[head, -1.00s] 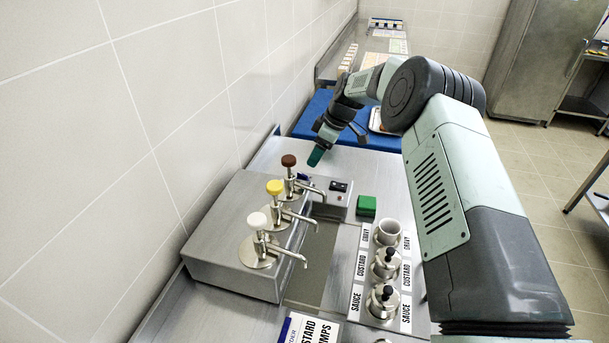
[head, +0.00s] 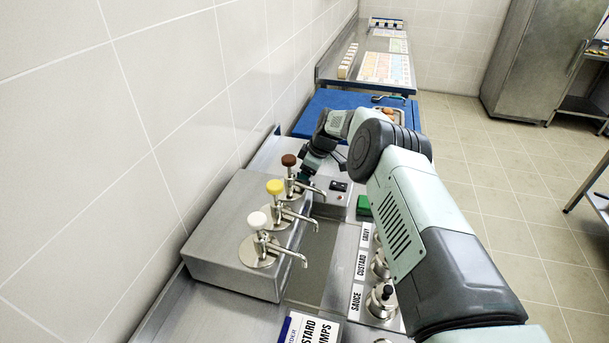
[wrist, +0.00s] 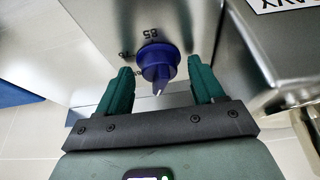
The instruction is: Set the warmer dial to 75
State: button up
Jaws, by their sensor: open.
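The warmer dial (wrist: 158,64) is a blue knob on a steel panel in the wrist view. Its narrow ridge with a pale mark faces the bottom of the picture; I cannot tell which number it is set to. A printed 85 stands above the knob, and smaller, hard-to-read marks lie to its left. My gripper (wrist: 161,76) is open, one green finger on each side of the knob, with visible gaps. In the head view my gripper (head: 304,175) is low behind the brown-topped pump, and the dial is hidden.
The steel pump unit (head: 215,225) carries white, yellow and brown-topped pumps close to my arm. A small switch panel (head: 338,190) and a green block (head: 363,205) are just right of my gripper. A blue surface (head: 310,118) lies beyond.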

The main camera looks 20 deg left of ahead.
jog(key=shift+c, duration=0.4)
jog(key=c, duration=0.9)
jog(key=shift+s+m+t, duration=0.1)
jog(key=shift+m+t, duration=0.5)
jog(key=shift+m, duration=1)
jog(key=shift+c, duration=0.2)
jog(key=o, duration=1)
jog(key=v, duration=1)
jog(key=shift+r, duration=0.45)
